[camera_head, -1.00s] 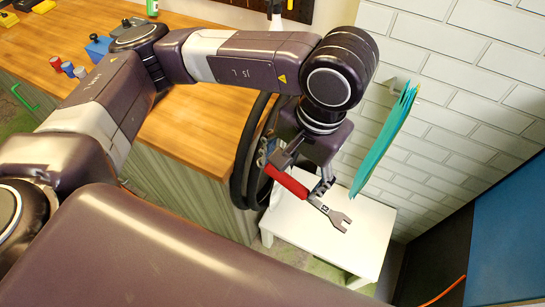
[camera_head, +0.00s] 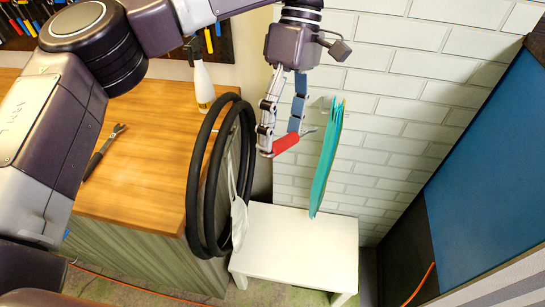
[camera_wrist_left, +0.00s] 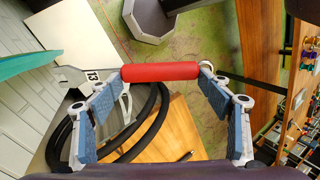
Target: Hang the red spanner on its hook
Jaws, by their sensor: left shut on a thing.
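The red spanner (camera_head: 286,143) is held in my left gripper (camera_head: 279,136), in front of the white brick wall and just left of the hanging teal item. In the left wrist view its red handle (camera_wrist_left: 160,72) lies crosswise between both fingers, and its grey open jaw, marked 13, points left. The tool board shows in parts at the top of the head view (camera_head: 222,42) and at the right edge of the wrist view. I cannot tell which hook on it is the spanner's. My right gripper is not in view.
A teal item (camera_head: 325,165) hangs on the wall above a white low table (camera_head: 300,245), whose top is clear.

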